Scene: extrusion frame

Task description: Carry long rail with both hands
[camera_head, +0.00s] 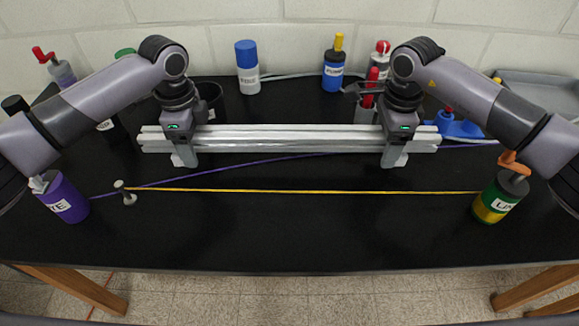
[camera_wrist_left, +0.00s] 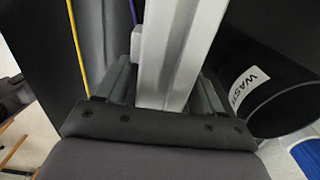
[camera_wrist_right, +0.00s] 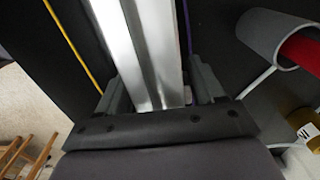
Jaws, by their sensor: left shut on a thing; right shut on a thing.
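The long rail (camera_head: 290,138) is a silvery grooved extrusion lying level across the middle of the head view, over the black table. My left gripper (camera_head: 184,158) is shut on the rail near its left end. My right gripper (camera_head: 395,158) is shut on it near its right end. In the left wrist view the rail (camera_wrist_left: 175,50) runs between the fingers, and in the right wrist view the rail (camera_wrist_right: 145,45) does the same. I cannot tell how far the rail is above the table.
A yellow cord (camera_head: 300,191) stretches across the black table (camera_head: 300,235) in front, from a small grey peg (camera_head: 127,196) to a green-yellow bottle (camera_head: 497,198). A purple bottle (camera_head: 64,200) stands left. Blue bottles (camera_head: 247,70) and (camera_head: 333,66) stand behind; a dark waste cup (camera_head: 212,97) is close behind my left gripper.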

